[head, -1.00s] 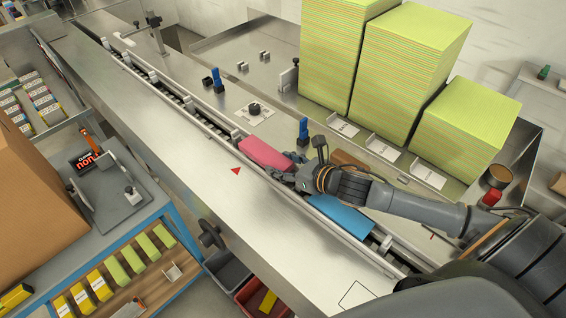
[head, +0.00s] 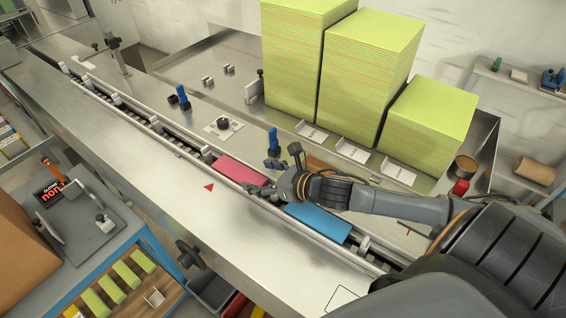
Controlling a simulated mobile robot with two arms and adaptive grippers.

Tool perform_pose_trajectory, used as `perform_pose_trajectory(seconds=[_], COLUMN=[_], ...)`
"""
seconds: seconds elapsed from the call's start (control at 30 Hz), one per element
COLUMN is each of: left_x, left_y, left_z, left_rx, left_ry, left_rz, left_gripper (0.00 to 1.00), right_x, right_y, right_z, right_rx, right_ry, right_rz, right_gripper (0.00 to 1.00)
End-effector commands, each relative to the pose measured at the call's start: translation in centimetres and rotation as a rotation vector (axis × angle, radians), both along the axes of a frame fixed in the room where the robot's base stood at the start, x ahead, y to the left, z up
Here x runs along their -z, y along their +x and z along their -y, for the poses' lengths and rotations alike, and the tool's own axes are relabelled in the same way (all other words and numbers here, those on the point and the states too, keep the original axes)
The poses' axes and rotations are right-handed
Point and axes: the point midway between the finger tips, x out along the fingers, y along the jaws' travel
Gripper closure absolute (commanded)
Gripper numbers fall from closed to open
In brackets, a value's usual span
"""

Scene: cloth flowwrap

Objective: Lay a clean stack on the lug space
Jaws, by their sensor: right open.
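A pink stack (head: 241,170) lies in the conveyor channel (head: 150,128), just left of my right gripper. A blue stack (head: 318,222) lies in the same channel, to the right of and below the gripper, partly behind my wrist. My right gripper (head: 262,178) is open, low over the channel at the pink stack's right end; whether its fingers touch the stack I cannot tell. Tall piles of yellow-green cloths (head: 362,80) stand on the metal table behind. My left gripper is not in view.
Small white labelled plates (head: 352,151) lie before the piles. A blue-topped post (head: 273,141) stands close behind my right gripper. A black knob (head: 223,123) sits on the deck. The steel front deck (head: 190,215), marked with a red triangle, is clear.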

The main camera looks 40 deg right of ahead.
Motion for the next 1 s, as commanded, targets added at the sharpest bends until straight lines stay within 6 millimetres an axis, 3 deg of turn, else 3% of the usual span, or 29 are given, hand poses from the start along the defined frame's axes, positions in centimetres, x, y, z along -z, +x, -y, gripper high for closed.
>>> perform_pose_trajectory(seconds=[0.2, 0.5, 1.0], left_x=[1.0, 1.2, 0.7], left_y=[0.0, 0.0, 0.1], left_z=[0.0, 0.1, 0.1], left_rx=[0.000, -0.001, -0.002], left_ry=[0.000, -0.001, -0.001], left_rz=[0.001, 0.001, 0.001], left_gripper=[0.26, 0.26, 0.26], right_x=[-1.0, -2.5, -3.9], right_y=[-3.2, -6.2, -8.8], right_z=[1.0, 2.0, 3.0], right_rx=[-0.003, -0.003, -0.001], right_ry=[-0.002, 0.000, 0.002], right_rz=[-0.003, -0.002, 0.001], right_gripper=[0.26, 0.26, 0.26])
